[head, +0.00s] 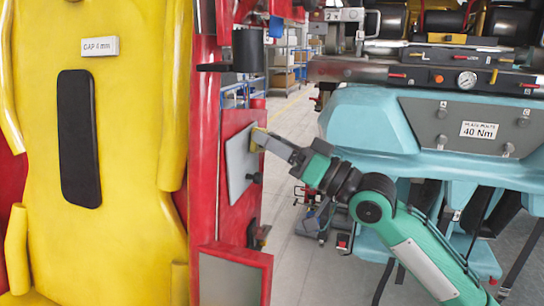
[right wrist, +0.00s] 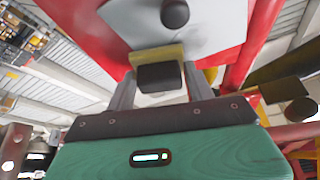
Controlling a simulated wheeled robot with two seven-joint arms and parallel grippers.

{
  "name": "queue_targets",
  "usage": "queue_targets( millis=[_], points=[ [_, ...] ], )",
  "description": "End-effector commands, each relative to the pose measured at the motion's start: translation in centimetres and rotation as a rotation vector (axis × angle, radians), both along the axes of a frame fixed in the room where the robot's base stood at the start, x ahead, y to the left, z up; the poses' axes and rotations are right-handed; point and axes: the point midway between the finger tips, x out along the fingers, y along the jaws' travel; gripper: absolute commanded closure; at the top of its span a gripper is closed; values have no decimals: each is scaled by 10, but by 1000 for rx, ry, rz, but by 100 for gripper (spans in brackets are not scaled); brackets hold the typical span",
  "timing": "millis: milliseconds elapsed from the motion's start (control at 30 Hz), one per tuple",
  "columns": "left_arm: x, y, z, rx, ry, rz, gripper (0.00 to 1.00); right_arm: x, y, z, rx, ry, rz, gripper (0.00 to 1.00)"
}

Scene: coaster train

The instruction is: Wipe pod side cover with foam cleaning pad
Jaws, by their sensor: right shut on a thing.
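The pod side cover (head: 238,166) is a flat light grey panel on the side of the red pod frame in the head view. It fills the upper middle of the right wrist view (right wrist: 215,22), with a dark round knob on it. The foam cleaning pad (right wrist: 152,54) is a yellow block with a dark grip block between my fingers. In the head view the pad (head: 257,137) is at the cover's upper right edge and appears to touch its face. My right gripper (head: 268,141) is shut on the pad. My left gripper is out of view.
A yellow seat (head: 120,150) with a black pad fills the left, inside the red frame (head: 204,110). A teal pod (head: 375,120) with gauges stands at the right. Grey floor lies between.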

Motion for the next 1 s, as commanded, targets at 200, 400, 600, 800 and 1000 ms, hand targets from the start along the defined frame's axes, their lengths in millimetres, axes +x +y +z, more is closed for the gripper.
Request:
queue_targets(
  millis=[200,400,600,800,1000],
  points=[
    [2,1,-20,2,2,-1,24,9,-2,-9,2,-2,0,69],
    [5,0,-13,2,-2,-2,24,6,2,-8,1,-1,1,69],
    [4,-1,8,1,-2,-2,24,-9,8,-5,2,1,1,72],
    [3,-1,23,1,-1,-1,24,-22,15,-6,0,2,3,73],
    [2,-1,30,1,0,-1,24,-29,17,-4,1,1,6,73]
  ],
)
